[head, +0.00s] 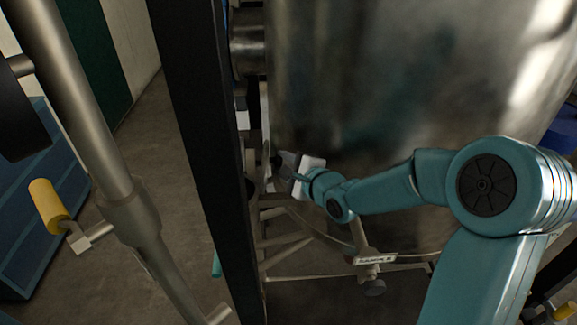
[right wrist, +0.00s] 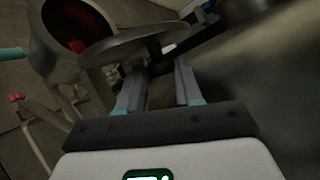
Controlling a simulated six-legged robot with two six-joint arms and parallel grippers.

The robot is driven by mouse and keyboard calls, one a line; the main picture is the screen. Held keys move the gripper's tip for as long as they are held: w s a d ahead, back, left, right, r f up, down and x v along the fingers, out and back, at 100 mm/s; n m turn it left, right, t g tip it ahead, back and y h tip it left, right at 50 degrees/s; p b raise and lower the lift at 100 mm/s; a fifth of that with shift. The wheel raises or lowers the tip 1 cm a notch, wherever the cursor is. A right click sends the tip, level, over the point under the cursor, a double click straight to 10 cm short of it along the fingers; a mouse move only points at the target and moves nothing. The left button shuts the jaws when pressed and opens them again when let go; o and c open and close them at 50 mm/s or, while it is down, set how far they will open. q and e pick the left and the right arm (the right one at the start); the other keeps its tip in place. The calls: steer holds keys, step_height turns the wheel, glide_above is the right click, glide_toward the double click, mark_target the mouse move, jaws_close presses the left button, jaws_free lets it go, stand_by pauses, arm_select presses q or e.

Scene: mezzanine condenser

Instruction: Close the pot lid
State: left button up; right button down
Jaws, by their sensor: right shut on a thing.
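The pot (right wrist: 42,40) shows in the right wrist view at upper left as a round metal vessel with its mouth uncovered and a dark, reddish inside. The pot lid (right wrist: 128,46) is a grey disc standing tilted beside the mouth, to its right. My right gripper (right wrist: 160,76) is at the lid's near right side, its two fingers shut on part of the lid; the exact contact is dark and hard to see. In the head view my right gripper (head: 281,168) is small, just right of a black post, and the pot's mouth cannot be made out. My left gripper is not seen.
A large shiny metal tank (head: 400,80) stands close behind my right arm. The black post (head: 205,150) is close on the gripper's left. A pale frame (head: 285,250) with a labelled fitting (head: 375,259) lies below. A grey pipe (head: 85,110) and yellow handle (head: 47,205) stand at left.

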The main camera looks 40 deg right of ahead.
steer(key=shift+w+a+r+n+g+h, duration=0.4)
steer(key=shift+w+a+r+n+g, duration=0.2)
steer(key=shift+a, duration=0.2)
steer(key=shift+w+a+r+n+g+h+p, duration=0.35)
steer(key=shift+w+a+n+p, duration=0.2)
steer(key=shift+a, duration=0.2)
steer(key=shift+w+a+r+n+g+h+p, duration=0.1)
steer(key=shift+w+a+n+g+h+p, duration=0.05)
steer(key=shift+w+a+n+g+h, duration=0.2)
steer(key=shift+w+a+n+g+h+p, duration=0.1)
steer(key=shift+a+n+h+p, duration=0.15)
steer(key=shift+a, duration=0.2)
